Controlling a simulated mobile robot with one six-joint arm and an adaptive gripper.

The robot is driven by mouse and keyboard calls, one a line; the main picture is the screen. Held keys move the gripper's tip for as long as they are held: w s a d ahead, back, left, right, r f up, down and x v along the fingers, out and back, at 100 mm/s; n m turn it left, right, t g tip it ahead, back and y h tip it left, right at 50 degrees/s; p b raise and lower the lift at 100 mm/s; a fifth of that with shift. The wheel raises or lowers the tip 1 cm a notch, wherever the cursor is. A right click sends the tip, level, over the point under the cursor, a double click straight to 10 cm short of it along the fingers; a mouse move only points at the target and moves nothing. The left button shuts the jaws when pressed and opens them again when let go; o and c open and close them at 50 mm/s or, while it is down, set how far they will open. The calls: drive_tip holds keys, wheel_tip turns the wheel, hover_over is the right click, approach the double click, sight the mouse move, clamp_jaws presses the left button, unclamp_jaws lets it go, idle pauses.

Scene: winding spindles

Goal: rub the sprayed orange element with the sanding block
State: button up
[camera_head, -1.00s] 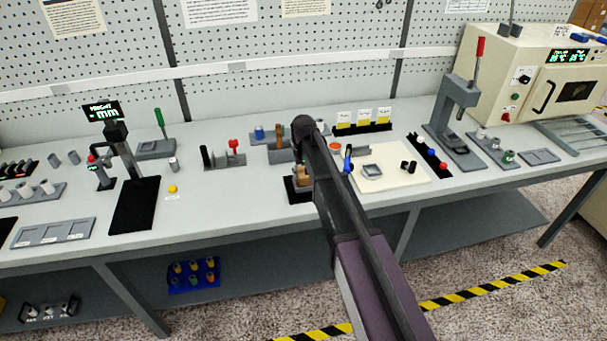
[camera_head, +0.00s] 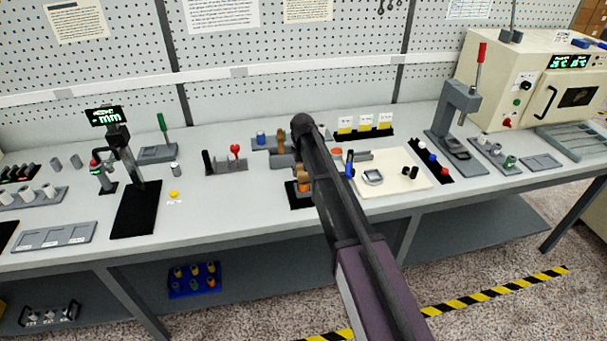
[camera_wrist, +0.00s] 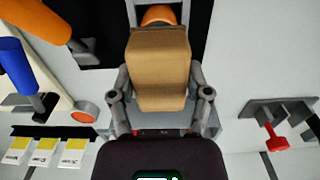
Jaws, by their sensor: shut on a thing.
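The tan sanding block (camera_wrist: 160,68) fills the middle of the wrist view. My gripper (camera_wrist: 162,94) is shut on it, one finger at each side. The orange element (camera_wrist: 158,14) shows just beyond the block's far end. It looks very close to the block; I cannot tell whether they touch. In the head view the orange element (camera_head: 304,187) is at a dark base (camera_head: 298,202), with the tan block (camera_head: 303,175) just above it. My arm hides most of the gripper there.
A large orange handle (camera_wrist: 35,18) and a blue handle (camera_wrist: 15,65) stand close by in the wrist view. A cream board (camera_head: 405,178) lies right of my arm. A grey rack with a red part (camera_head: 235,150) is to the left.

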drive_tip(key=shift+f, duration=0.2)
drive_tip(key=shift+s, duration=0.1)
idle(0.4)
drive_tip(key=shift+s+d+r, duration=0.1)
drive_tip(key=shift+s+d, duration=0.2)
drive_tip(key=shift+s, duration=0.65)
drive_tip(key=shift+s+d+r, duration=0.1)
drive_tip(key=shift+s+d, duration=0.15)
drive_tip(key=shift+s, duration=0.7)
drive_tip(key=shift+r+p, duration=2.95)
drive_tip(key=shift+p, duration=0.05)
drive_tip(key=shift+r, duration=0.1)
drive_tip(key=shift+r+p, duration=1.45)
drive_tip(key=shift+p, duration=0.05)
